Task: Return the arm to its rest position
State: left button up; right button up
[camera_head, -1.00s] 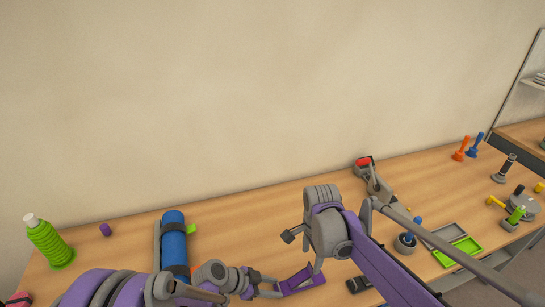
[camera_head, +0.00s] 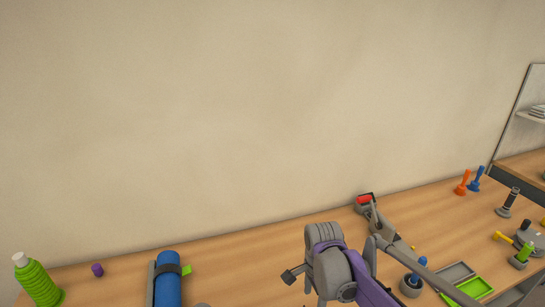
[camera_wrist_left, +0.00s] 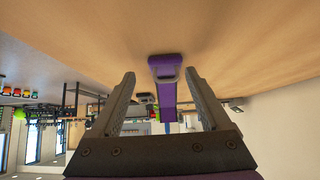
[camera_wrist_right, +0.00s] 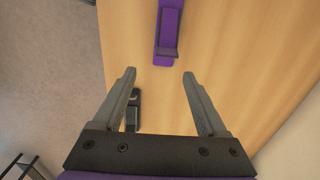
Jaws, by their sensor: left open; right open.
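My left gripper (camera_wrist_left: 160,73) is open in the left wrist view, with nothing between its fingers. A purple piece with a grey loop (camera_wrist_left: 165,65) lies beyond its fingertips, near the wooden surface. My right gripper (camera_wrist_right: 158,72) is open and empty in the right wrist view, above the wooden table (camera_wrist_right: 230,40). A purple object (camera_wrist_right: 169,30) lies beyond its fingertips, and a black object (camera_wrist_right: 132,105) shows beside its left finger.
On the table stand a green ribbed bottle (camera_head: 38,283), a purple cylinder (camera_head: 97,270) and a blue roll (camera_head: 168,280) at left. A red-topped grey device (camera_head: 364,203), a green tray (camera_head: 468,290) and upright tools (camera_head: 463,182) are at right. The wall is behind.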

pick_arm(q)
jog(key=d+v, duration=0.1)
jog(key=v, duration=0.9)
jog(key=s+a+r+n+t+y, duration=0.3)
jog(key=s+a+r+n+y, duration=0.2)
jog(key=s+a+n+y, duration=0.3)
jog(key=s+a+n, duration=0.2)
jog(key=s+n, duration=0.2)
jog(key=n, duration=0.2)
jog(key=shift+y, duration=0.3)
pick_arm(e)
jog(key=s+d+n+t, duration=0.3)
jog(key=s+n, duration=0.4)
jog(key=s, duration=0.2)
jog(key=s+d+n+t, duration=0.2)
jog(key=s+d+n, duration=0.1)
jog(key=s+n, duration=0.4)
jog(key=shift+s+d+t, duration=0.3)
jog(key=shift+s+t, duration=0.1)
jog(key=shift+s, duration=0.75)
pick_arm(q)
jog(key=shift+s+d+r, duration=0.1)
pick_arm(e)
jog(key=shift+r, duration=0.1)
